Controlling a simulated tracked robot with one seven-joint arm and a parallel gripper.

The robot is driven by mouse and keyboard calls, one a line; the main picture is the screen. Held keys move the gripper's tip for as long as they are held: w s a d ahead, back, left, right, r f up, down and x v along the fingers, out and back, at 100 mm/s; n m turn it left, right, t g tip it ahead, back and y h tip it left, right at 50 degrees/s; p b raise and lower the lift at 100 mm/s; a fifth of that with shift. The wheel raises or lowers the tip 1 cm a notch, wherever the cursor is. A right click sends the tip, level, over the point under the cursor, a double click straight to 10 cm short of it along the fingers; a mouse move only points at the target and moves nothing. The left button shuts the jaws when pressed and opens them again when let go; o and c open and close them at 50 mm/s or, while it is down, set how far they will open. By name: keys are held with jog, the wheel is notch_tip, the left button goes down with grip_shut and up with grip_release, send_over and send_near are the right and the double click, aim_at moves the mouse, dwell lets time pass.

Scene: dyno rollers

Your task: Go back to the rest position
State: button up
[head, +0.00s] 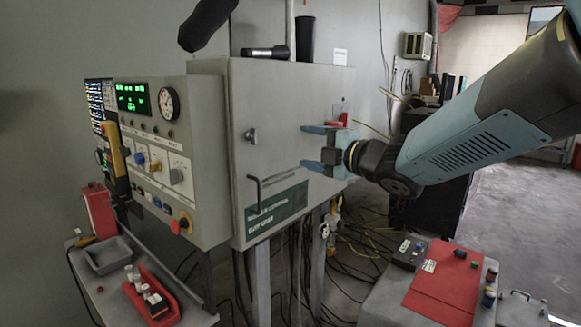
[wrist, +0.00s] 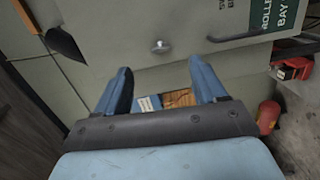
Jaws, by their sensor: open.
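My gripper (head: 312,147) is at the end of my arm, in front of the grey cabinet (head: 218,130) door in the head view. Its two blue fingers are spread apart with nothing between them. In the wrist view my gripper (wrist: 160,88) also shows open, with the cabinet door beyond the fingertips. The door has a small round knob (head: 251,136) and a dark bar handle (head: 260,190). The knob (wrist: 160,45) and the handle (wrist: 265,32) also show in the wrist view. The door looks closed. I cannot tell the exact gap between fingers and door.
A control panel (head: 150,200) with gauges and knobs is left of the cabinet. A shelf below holds a grey tray (head: 107,256) and a red tray (head: 137,300). A red-topped box (head: 440,290) stands at lower right. Cables hang under the cabinet. Open floor (head: 520,215) lies at right.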

jog(key=s+d+f+m+t+h, duration=0.1)
jog(key=s+d+f+m+h, duration=0.15)
jog(key=d+m+h, duration=1.1)
jog(key=s+d+f+m+g, duration=0.3)
jog(key=s+m, duration=0.3)
jog(key=s, duration=0.3)
jog(key=s+d+f+m+g+y, duration=0.1)
jog(key=s+d+f+m+g, duration=0.2)
jog(key=s, duration=0.7)
jog(key=f+m+g, duration=0.1)
jog(key=m+g, duration=0.1)
jog(key=m, duration=0.1)
jog(key=shift+s+m, duration=0.2)
jog(key=shift+m, duration=0.15)
jog(key=shift+d, duration=0.1)
jog(key=shift+w+a+f, duration=0.1)
jog(key=shift+w+a, duration=0.65)
